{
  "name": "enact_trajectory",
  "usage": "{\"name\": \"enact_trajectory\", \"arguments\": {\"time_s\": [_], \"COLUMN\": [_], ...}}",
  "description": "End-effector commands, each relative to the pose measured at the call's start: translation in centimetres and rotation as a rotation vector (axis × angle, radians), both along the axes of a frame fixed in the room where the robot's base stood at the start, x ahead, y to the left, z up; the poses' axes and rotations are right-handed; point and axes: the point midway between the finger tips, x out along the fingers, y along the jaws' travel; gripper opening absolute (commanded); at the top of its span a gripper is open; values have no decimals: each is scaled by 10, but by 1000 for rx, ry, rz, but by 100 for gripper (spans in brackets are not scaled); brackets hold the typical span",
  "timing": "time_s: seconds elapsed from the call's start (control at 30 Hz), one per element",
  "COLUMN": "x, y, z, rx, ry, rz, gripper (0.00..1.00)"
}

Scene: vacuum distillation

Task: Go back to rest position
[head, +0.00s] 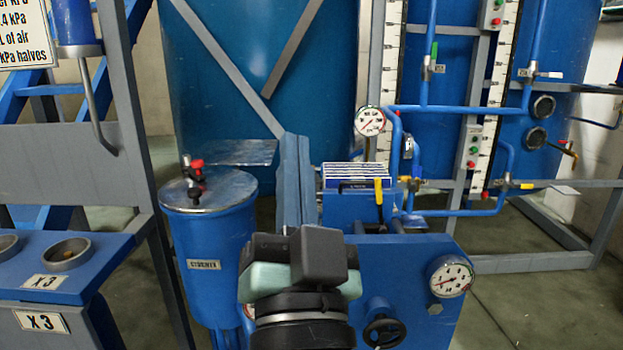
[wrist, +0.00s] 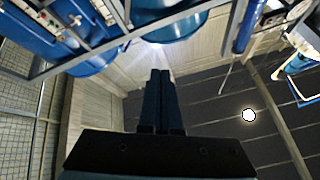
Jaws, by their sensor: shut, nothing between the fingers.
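My gripper (wrist: 161,75) shows in the wrist view with its two dark fingers together and nothing between them. In that view it points toward the ceiling, with blue tanks along the top edge. In the head view my arm's dark end (head: 310,262) is at the bottom middle, in front of the blue machine (head: 405,270). It hides part of that machine, and the fingers cannot be made out there.
A blue canister (head: 210,235) with a red-handled valve stands left of my arm. A blue bench (head: 75,265) with round cups is at far left. A gauge (head: 450,276) and a black handwheel (head: 385,332) are on the machine. Open floor (head: 525,300) lies at right.

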Motion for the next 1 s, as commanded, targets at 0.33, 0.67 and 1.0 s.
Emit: {"name": "enact_trajectory", "arguments": {"time_s": [0.33,0.67,1.0], "x": [-84,-82,-82], "y": [-16,-15,-15], "z": [149,229,333], "rx": [-312,-308,-307], "ry": [-247,-242,-241], "rz": [-349,-340,-338], "gripper": [0,0,0]}}
